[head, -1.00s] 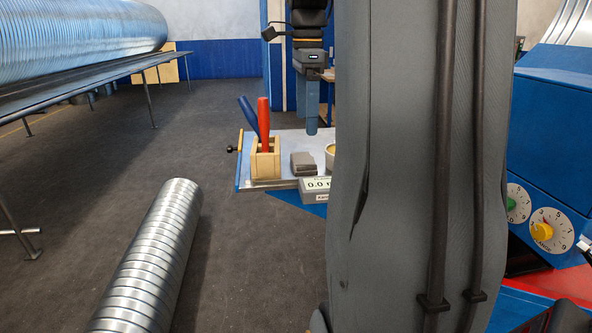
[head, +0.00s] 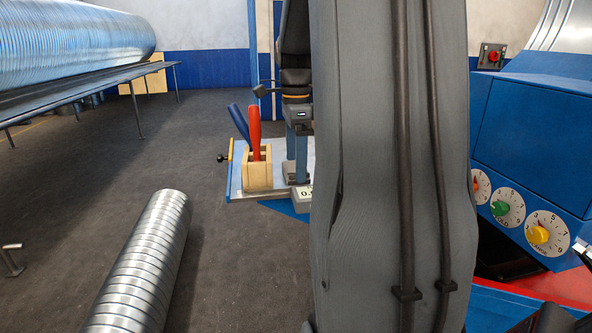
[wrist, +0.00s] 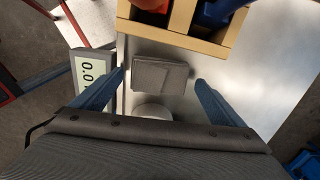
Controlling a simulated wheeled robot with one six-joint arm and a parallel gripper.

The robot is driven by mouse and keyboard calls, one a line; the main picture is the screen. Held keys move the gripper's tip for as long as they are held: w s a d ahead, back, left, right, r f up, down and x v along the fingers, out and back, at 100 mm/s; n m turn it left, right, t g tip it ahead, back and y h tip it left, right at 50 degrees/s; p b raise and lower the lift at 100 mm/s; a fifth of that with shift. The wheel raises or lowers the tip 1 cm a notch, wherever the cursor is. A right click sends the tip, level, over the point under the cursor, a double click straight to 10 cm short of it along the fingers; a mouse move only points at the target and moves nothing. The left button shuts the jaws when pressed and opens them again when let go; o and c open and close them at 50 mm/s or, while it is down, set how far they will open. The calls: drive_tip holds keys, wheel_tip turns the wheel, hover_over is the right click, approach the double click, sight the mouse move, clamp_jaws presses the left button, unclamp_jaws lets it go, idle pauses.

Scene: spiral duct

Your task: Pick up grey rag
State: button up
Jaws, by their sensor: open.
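The grey rag (wrist: 160,76) is a small folded block lying on the metal table top in the wrist view. My gripper (wrist: 160,80) is open, with one blue finger on each side of the rag, apart from it. How high the fingertips are above the table is hard to tell. In the head view my gripper (head: 300,165) is over the table near the wooden box, partly behind my arm.
A wooden box (head: 257,170) with red and blue handled tools stands beside the rag. A digital display (wrist: 86,72) is on the other side. A pale round container (wrist: 153,112) sits close to the rag. A spiral duct (head: 145,265) lies on the floor.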

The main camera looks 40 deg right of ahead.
drive_tip(key=shift+f, duration=0.2)
drive_tip(key=c, duration=1.1)
wheel_tip(320, 180, up, 10)
drive_tip(key=shift+r+b, duration=0.1)
drive_tip(key=shift+b, duration=0.85)
